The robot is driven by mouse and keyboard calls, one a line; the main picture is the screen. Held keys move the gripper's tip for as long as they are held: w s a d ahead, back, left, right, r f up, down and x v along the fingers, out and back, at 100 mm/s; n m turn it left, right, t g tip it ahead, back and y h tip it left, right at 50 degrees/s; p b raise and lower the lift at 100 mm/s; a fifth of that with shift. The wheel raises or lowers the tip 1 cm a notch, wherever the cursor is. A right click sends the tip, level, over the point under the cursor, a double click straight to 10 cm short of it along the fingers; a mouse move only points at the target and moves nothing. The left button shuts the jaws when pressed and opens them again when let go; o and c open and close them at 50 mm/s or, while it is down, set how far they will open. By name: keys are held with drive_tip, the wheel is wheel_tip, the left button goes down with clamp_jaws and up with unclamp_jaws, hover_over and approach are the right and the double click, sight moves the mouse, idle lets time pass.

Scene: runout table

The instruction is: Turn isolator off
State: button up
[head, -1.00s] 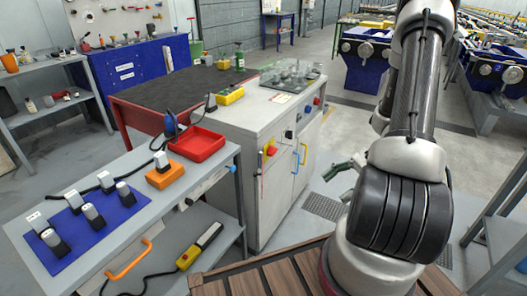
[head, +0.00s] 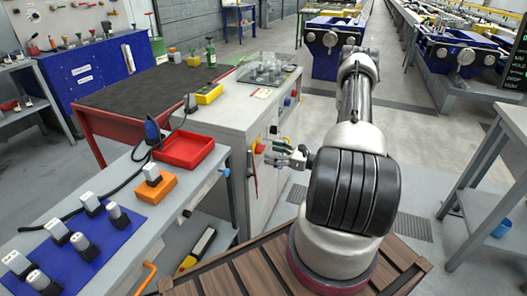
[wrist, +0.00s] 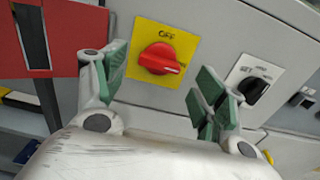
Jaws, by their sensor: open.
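The isolator is a red rotary knob (wrist: 158,59) on a yellow plate (wrist: 148,36) on the grey cabinet's front. OFF is lettered at the plate's top. The knob's handle lies roughly level, its pale mark at the right end. In the head view the red knob (head: 260,149) shows just left of my gripper (head: 279,153). In the wrist view my gripper (wrist: 160,80) is open and empty. Its green-padded fingers stand on either side of the knob, apart from it as seen. Any remaining distance in depth is hard to tell.
A black selector knob (wrist: 257,86) on a white plate sits right of the isolator. A red panel (wrist: 62,38) is at the left. In the head view, the side bench holds a red tray (head: 184,150) and an orange block (head: 153,185). Open floor lies right of the cabinet.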

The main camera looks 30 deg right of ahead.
sight(260, 149)
drive_tip(key=x, duration=0.3)
drive_tip(key=shift+w+a, duration=0.25)
drive_tip(key=shift+w, duration=0.05)
drive_tip(key=shift+c, duration=0.3)
drive_tip(key=c, duration=1)
